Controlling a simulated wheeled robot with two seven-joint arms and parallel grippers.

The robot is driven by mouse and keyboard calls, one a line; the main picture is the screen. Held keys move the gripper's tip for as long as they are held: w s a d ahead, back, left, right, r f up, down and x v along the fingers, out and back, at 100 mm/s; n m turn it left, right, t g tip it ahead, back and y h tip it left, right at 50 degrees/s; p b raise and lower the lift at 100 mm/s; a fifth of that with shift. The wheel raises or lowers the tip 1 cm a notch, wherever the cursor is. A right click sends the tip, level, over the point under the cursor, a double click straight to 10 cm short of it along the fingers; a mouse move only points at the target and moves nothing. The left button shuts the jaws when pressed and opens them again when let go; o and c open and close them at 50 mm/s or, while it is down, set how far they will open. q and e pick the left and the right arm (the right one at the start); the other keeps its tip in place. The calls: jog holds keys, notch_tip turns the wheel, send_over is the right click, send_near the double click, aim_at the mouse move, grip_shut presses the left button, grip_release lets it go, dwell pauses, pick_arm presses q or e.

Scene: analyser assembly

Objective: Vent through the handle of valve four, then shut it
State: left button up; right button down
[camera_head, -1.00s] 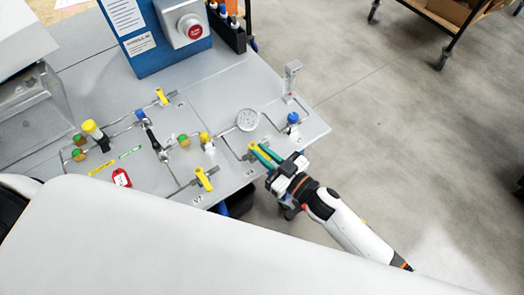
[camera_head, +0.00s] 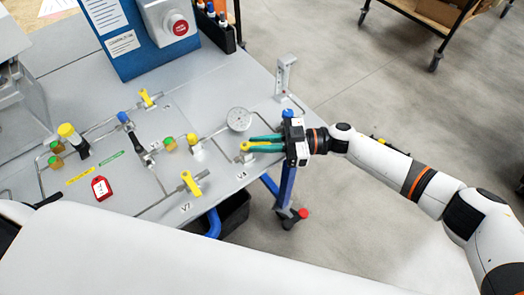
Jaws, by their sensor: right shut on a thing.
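Valve four, marked by a V4 label (camera_head: 241,176), sits near the panel's right front edge. Its yellow handle (camera_head: 246,147) shows at the fingertips. My right gripper (camera_head: 256,143) comes in from the right, with its green fingers pointing left over the valve. It is shut on the yellow handle; the fingers and gripper body hide part of the handle and valve body. My left gripper is not in view.
A round gauge (camera_head: 238,119) stands just behind the valve, and a clear flow meter (camera_head: 285,78) at the right edge. The V7 yellow handle (camera_head: 191,184) is to the left. A blue box with a red button (camera_head: 180,28) stands at the back.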

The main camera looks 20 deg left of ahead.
jog(key=shift+w+a+n+g+b, duration=0.1)
jog(key=shift+n+g+b, duration=0.25)
jog(key=shift+g, duration=0.15)
jog(key=c, duration=1.4)
grip_release()
jog(key=b+v, duration=0.2)
jog(key=v, duration=1)
jog(key=shift+r, duration=0.2)
jog(key=shift+w, duration=0.1)
